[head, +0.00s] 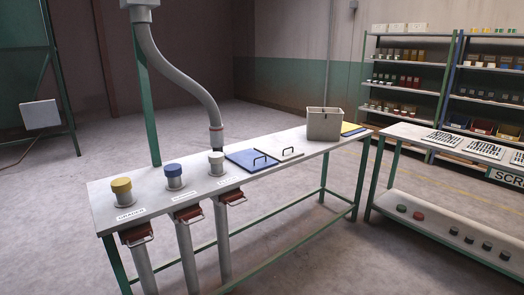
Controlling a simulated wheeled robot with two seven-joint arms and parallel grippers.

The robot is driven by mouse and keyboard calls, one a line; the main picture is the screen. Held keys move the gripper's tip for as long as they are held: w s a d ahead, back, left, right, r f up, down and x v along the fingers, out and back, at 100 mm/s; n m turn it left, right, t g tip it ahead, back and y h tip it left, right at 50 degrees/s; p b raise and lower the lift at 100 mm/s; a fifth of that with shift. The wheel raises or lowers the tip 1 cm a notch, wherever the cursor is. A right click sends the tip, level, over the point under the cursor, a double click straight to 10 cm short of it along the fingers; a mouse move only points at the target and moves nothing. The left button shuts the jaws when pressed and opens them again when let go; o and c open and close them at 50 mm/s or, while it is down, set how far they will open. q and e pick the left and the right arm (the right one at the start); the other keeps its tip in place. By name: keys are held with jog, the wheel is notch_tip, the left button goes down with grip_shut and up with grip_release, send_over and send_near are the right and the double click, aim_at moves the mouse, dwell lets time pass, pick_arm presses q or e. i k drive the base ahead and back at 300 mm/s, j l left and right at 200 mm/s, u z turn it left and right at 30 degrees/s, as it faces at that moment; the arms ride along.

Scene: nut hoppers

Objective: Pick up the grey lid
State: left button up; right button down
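A flat light grey panel with a dark bar handle, which looks like the grey lid (281,156), lies on the long table in the head view. Its colour is close to the tabletop, so its edges are hard to make out. A flat blue panel with a similar handle, likely a blue lid (241,156), lies just left of it. Neither of my grippers is in view, and nothing is touching the panels.
The long table (150,207) has yellow (121,186), blue (173,170) and white (216,158) capped ports at left. A hose (182,75) hangs over the white one. A grey bin (324,125) and yellow panel (352,129) stand right. Another table (405,133) and shelves (408,65) are beyond.

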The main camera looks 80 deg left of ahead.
aim_at(280, 152)
jog(key=u, duration=2.6)
